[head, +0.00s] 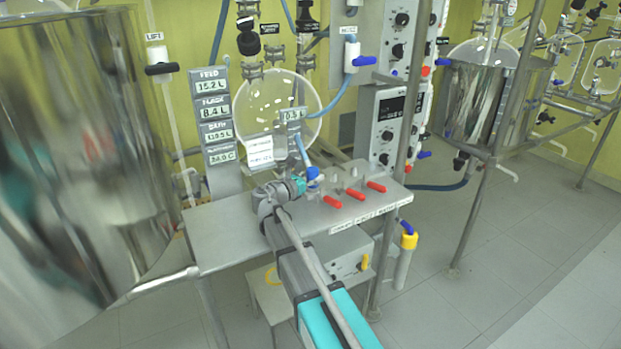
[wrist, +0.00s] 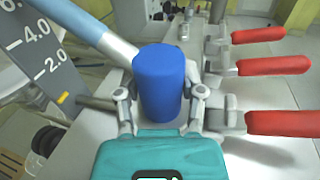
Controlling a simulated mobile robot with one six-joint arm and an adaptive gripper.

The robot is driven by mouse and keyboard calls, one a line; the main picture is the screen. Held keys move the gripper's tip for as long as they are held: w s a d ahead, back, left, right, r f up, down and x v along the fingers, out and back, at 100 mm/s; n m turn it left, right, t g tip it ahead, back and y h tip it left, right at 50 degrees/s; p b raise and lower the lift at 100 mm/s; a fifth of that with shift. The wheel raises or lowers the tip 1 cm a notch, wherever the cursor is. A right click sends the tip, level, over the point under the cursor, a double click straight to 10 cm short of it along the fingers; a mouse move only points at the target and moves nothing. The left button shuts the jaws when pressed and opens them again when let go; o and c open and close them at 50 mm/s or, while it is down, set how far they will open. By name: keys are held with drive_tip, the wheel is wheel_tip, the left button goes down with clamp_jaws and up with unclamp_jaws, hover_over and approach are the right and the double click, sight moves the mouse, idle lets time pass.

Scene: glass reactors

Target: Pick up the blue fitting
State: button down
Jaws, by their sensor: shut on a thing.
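The blue fitting (wrist: 158,82) is a short blue cylinder that stands between my gripper's fingers in the wrist view. My gripper (wrist: 160,98) is shut on it, one finger on each side. In the head view the blue fitting (head: 312,175) shows at the tip of my gripper (head: 303,184), above the metal bench. A blue hose with a pale metal end (wrist: 95,38) runs up and left from behind the fitting. Whether the fitting is clear of what lies under it is hidden by the gripper.
Several red-handled valves (head: 354,194) stand on the bench (head: 225,235) right of the gripper; they are close in the wrist view (wrist: 275,66). A grey scale plate (wrist: 38,48) is at left. A large steel vessel (head: 75,150) and a display column (head: 213,130) stand left.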

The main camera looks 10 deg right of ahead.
drive_tip(key=shift+r, duration=0.15)
wheel_tip(320, 180, up, 3)
drive_tip(key=p, duration=0.3)
drive_tip(key=s+r+p, duration=0.9)
drive_tip(key=s+p, duration=0.1)
drive_tip(key=s, duration=0.4)
drive_tip(key=shift+d+r, duration=0.2)
drive_tip(key=shift+r, duration=0.2)
